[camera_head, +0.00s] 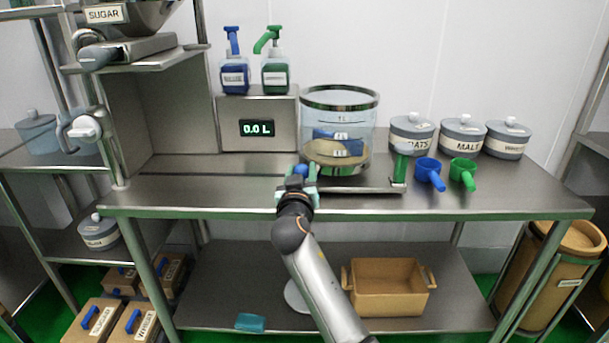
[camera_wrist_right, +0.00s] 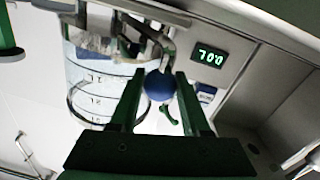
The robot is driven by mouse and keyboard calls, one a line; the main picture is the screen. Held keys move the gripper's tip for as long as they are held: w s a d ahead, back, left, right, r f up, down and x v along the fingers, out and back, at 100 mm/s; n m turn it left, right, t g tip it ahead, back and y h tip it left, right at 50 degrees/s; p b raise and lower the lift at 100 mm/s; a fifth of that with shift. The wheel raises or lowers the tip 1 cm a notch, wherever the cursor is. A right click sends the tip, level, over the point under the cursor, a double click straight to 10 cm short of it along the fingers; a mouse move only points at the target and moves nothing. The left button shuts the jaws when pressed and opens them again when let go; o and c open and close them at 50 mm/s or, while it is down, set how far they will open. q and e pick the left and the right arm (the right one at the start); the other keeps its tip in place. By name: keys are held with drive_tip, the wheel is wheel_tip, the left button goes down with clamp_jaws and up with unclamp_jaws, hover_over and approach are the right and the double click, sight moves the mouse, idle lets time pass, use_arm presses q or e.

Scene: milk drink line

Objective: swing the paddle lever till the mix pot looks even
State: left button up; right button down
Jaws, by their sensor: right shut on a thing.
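The mix pot (camera_head: 338,100) is a clear cylinder with a metal rim and level marks, standing on the bench. A tan layer lies low in it, with blue patches above; the wrist view of the pot (camera_wrist_right: 100,85) is tilted and shows pale and brownish patches at the contents' end. I cannot tell how even the mix is. My right gripper (camera_head: 299,172) is at the pot's front left, shut on the blue ball knob (camera_wrist_right: 160,85) of the paddle lever (camera_wrist_right: 150,35). The knob sits between its fingers. Most of the lever is hidden in the head view. My left gripper is out of view.
The bench front (camera_head: 220,200) is clear.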

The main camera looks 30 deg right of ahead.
drive_tip(key=shift+c, duration=1.9)
unclamp_jaws()
